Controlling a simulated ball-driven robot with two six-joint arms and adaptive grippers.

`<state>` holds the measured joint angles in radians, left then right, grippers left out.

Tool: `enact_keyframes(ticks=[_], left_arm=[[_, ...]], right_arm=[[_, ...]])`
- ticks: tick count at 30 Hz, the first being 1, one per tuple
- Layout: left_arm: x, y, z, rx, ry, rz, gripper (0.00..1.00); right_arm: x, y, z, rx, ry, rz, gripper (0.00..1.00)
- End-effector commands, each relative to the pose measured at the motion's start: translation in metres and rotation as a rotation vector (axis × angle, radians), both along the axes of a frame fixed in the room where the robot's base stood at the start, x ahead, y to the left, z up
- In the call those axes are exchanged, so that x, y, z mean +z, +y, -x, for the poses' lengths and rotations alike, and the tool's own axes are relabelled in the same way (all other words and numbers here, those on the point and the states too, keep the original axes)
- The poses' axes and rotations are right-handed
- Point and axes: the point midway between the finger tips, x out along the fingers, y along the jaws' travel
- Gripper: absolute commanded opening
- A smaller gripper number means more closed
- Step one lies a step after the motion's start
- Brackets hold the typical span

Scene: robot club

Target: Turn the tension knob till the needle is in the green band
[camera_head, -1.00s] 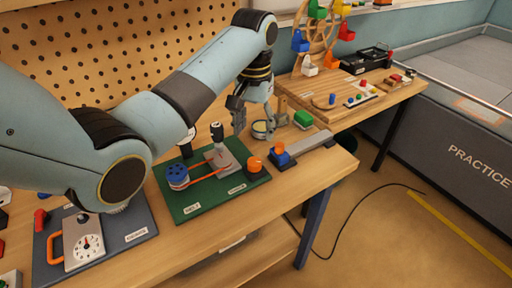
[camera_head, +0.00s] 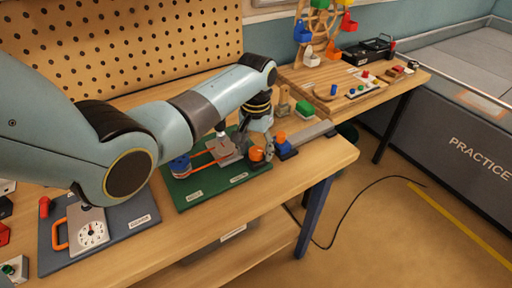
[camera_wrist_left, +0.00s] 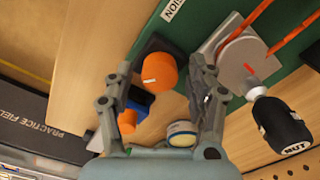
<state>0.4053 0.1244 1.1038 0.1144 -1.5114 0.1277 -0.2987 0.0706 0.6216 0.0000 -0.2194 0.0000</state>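The orange knob (camera_head: 257,154) stands at the right end of the green board (camera_head: 205,190). In the left wrist view the knob (camera_wrist_left: 160,75) has a white line on its top, and the label beside it ends in "SION". My left gripper (camera_wrist_left: 161,68) is open, its fingers on either side of the knob. A gap shows beside it; contact cannot be told. In the head view the gripper (camera_head: 255,143) partly covers the knob. A grey plate with a round disc (camera_wrist_left: 244,58) and an orange belt sits next to it. I cannot make out a needle or green band. My right gripper is out of view.
A blue block with an orange top (camera_head: 285,147) and a grey bar (camera_head: 312,132) lie right of the board. A black-handled tool marked NUT (camera_wrist_left: 284,124) stands close to the gripper.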

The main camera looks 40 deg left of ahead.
Motion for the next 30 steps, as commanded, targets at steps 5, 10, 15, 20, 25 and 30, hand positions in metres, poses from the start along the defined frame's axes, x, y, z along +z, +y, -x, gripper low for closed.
enact_keyframes(ticks=[5,10,15,20,25,30], left_arm=[[0.000,0.000,0.000,0.000,0.000,0.000,0.31],[0.000,0.000,0.000,0.000,0.000,0.000,0.09],[0.002,0.000,0.000,-0.024,0.001,0.000,0.03],[0.005,0.000,0.000,-0.194,0.001,0.001,0.03],[0.003,0.000,0.000,-0.393,0.000,0.001,0.03],[0.001,0.000,-0.001,-0.472,-0.001,0.000,0.03]], right_arm=[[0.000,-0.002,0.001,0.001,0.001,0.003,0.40],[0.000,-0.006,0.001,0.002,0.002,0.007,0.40],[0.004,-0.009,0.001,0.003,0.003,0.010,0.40],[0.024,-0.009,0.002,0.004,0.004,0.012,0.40],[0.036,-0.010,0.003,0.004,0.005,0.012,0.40],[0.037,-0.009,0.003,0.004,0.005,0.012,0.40]])
